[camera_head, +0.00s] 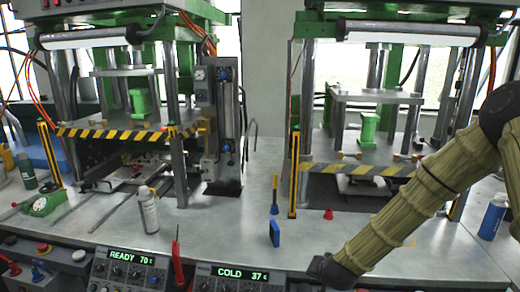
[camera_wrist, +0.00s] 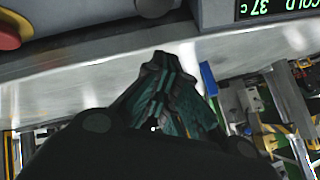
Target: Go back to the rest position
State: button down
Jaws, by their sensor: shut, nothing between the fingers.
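My gripper (camera_wrist: 165,62) shows in the wrist view with its dark fingers together and nothing between them. It points toward a pale bench strip and the grey edge of the control panel. In the head view my arm, in a tan sleeve, comes down from the right to the bench's front edge. Its dark lower end is beside the COLD panel, and the fingers cannot be made out there.
The COLD panel (camera_head: 240,275) and READY panel (camera_head: 130,266) line the front.

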jog(key=s+d+f+n+g, duration=0.1)
jog(key=s+f+n+g, duration=0.3)
jog(key=s+f, duration=1.7)
jog(key=s+d+f+g, duration=0.2)
jog(key=s, duration=1)
jog(key=s+d+f+n+g+h, duration=0.1)
jog(key=s+d+f+g, duration=0.1)
jog(key=s, duration=1)
jog(key=shift+s+g, duration=0.25)
jog(key=shift+g, duration=0.35)
jog(key=shift+d, duration=0.1)
